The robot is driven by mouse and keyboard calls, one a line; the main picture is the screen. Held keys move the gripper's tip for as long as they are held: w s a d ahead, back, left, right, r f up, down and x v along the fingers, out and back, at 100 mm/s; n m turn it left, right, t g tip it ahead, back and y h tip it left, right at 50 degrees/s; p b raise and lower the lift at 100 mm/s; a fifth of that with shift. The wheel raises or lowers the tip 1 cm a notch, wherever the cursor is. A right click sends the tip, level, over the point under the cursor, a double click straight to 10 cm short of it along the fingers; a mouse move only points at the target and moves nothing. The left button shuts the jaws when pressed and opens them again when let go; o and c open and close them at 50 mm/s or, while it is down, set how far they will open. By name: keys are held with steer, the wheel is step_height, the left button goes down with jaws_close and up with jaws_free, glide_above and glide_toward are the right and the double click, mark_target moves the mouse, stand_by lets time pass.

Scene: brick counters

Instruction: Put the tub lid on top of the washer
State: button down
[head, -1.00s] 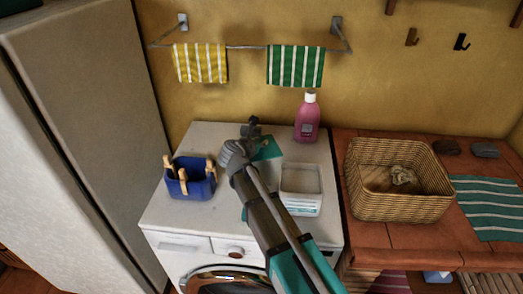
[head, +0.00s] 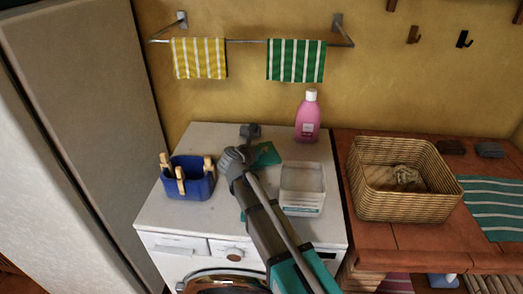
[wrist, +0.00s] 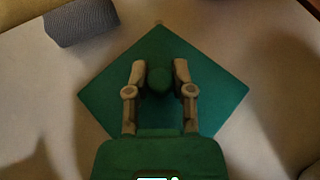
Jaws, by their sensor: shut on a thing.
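The tub lid is a flat teal square with a round knob; it fills the middle of the wrist view (wrist: 205,90). My gripper (wrist: 159,72) is shut on the lid's knob, one finger at each side. In the head view a corner of the lid (head: 268,154) shows behind my arm, over the back middle of the white washer top (head: 215,137). I cannot tell whether the lid touches the washer. A clear white tub (head: 302,187) stands without a lid, right of my arm.
A blue basket with clothes pegs (head: 196,187) stands at the washer's left, a pink bottle (head: 307,118) at its back right. A wicker basket (head: 400,207) is on the brick counter to the right. A grey-blue thing (wrist: 80,22) shows in the wrist view.

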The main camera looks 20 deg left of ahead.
steer(key=shift+f, duration=0.15)
steer(key=shift+c, duration=2.4)
jaws_free()
steer(key=shift+s+r, duration=0.25)
steer(key=shift+r, duration=0.05)
steer(key=p+v, duration=0.4)
steer(key=v, duration=0.6)
steer(key=shift+s+r, duration=0.15)
steer(key=shift+s, duration=0.1)
steer(key=shift+s+a+r+p, duration=0.1)
steer(key=shift+s+p, duration=0.2)
steer(key=shift+s, duration=0.15)
